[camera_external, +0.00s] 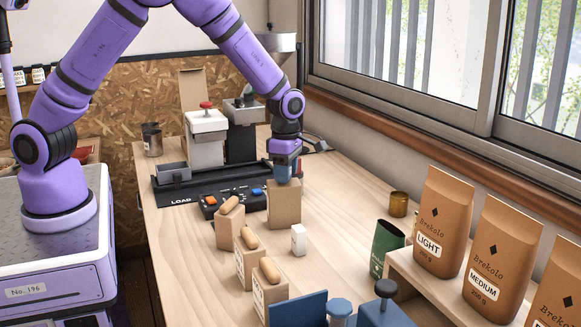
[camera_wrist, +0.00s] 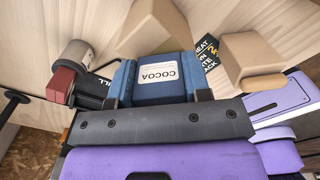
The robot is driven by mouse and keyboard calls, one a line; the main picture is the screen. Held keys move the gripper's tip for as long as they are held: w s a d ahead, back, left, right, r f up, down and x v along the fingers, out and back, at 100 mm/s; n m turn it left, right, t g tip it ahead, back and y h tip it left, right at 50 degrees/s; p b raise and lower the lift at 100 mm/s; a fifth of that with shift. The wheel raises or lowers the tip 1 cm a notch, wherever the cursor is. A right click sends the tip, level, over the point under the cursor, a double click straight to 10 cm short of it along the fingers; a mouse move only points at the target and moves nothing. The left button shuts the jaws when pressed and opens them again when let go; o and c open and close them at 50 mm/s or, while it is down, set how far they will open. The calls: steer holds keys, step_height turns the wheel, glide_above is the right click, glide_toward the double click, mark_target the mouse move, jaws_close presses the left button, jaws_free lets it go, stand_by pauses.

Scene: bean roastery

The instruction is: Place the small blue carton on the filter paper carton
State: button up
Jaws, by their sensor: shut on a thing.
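The small blue carton (camera_external: 281,169) is held in my gripper (camera_external: 285,150) over the bench. A plain brown carton (camera_external: 284,206), which looks like the filter paper carton, stands upright on the bench directly below the blue carton. It also shows in the wrist view (camera_wrist: 152,27) just beyond the blue carton. I cannot tell whether the two cartons touch.
A black control panel (camera_external: 209,203) with coloured buttons lies left of the brown carton. Several brown boxes with wooden handles (camera_external: 223,229) stand in front. A small white box (camera_external: 299,240), a brass cup (camera_external: 399,204) and a green bag (camera_external: 384,248) stand to the right. Coffee bags (camera_external: 443,215) line the right shelf.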

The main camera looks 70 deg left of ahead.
steer(key=shift+f, duration=0.2)
steer(key=shift+f, duration=0.2)
steer(key=o, duration=0.9)
steer(key=shift+r, duration=0.1)
